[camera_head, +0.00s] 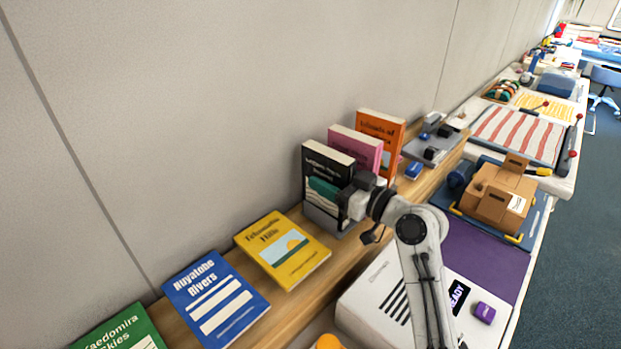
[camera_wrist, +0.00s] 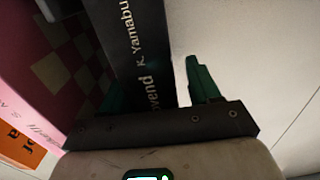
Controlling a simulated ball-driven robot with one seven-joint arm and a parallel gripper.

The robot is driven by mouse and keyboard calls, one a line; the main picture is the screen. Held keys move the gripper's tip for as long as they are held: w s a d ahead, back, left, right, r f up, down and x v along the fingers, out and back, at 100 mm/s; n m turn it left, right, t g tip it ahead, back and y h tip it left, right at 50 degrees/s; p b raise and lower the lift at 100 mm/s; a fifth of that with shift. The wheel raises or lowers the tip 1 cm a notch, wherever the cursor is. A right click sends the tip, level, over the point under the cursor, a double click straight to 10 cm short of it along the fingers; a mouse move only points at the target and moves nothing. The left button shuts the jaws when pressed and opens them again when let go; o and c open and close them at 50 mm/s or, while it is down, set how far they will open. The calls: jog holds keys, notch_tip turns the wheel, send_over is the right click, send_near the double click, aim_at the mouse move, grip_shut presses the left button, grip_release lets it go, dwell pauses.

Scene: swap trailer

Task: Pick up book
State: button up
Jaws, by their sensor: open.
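A black book (camera_head: 328,165) with pale lettering stands upright on the wooden shelf, at the near end of a short row. My gripper (camera_head: 325,188) is at this book, with one green finger across its cover. In the wrist view the book's dark spine (camera_wrist: 142,50) runs between the two green fingers of my gripper (camera_wrist: 155,88). The fingers are open, one on each side of the spine; the left one is mostly hidden by the book. I cannot tell whether either finger touches it. A pink book (camera_head: 356,147) and an orange book (camera_head: 381,130) stand behind it.
Yellow (camera_head: 283,250), blue (camera_head: 215,300) and green (camera_head: 120,333) books lie on the shelf (camera_head: 310,297) nearer me. The wall (camera_head: 200,120) runs close behind the row. A cardboard box (camera_head: 497,190) and a white machine (camera_head: 385,300) sit on the lower bench at right.

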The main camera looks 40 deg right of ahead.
jog(key=shift+w, duration=0.25)
jog(key=shift+c, duration=0.3)
jog(key=shift+r, duration=0.1)
grip_shut()
